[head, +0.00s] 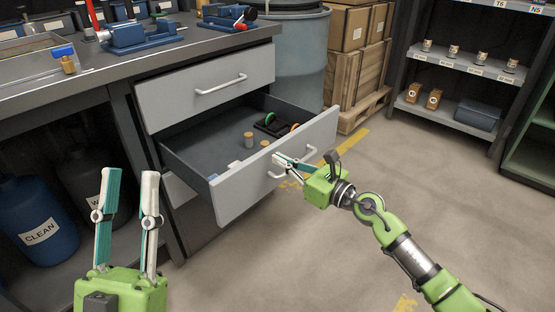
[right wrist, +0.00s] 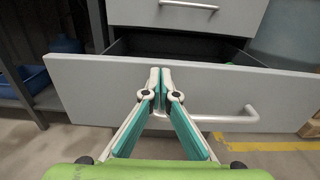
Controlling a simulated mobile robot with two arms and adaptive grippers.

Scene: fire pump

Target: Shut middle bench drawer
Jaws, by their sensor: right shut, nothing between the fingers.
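The middle bench drawer (head: 240,189) is pulled out from the bench, with its grey front and bar handle (head: 292,165) facing me. Its front also shows in the right wrist view (right wrist: 90,88), with the dark inside visible behind it. My right gripper (head: 277,158) is shut and empty, its fingertips at the drawer front beside the handle. In the right wrist view its closed tips (right wrist: 160,72) overlap the front near the upper edge; whether they touch it I cannot tell. My left gripper (head: 132,173) is open and empty, upright in front of the bench at the left.
The drawer holds small cylinders (head: 249,139) and a dark tray (head: 271,125). The upper drawer (head: 215,89) is closed. A blue barrel (head: 300,60) and wooden crates (head: 356,75) stand beyond. Blue containers (head: 40,218) sit below the bench. Floor at the right is clear.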

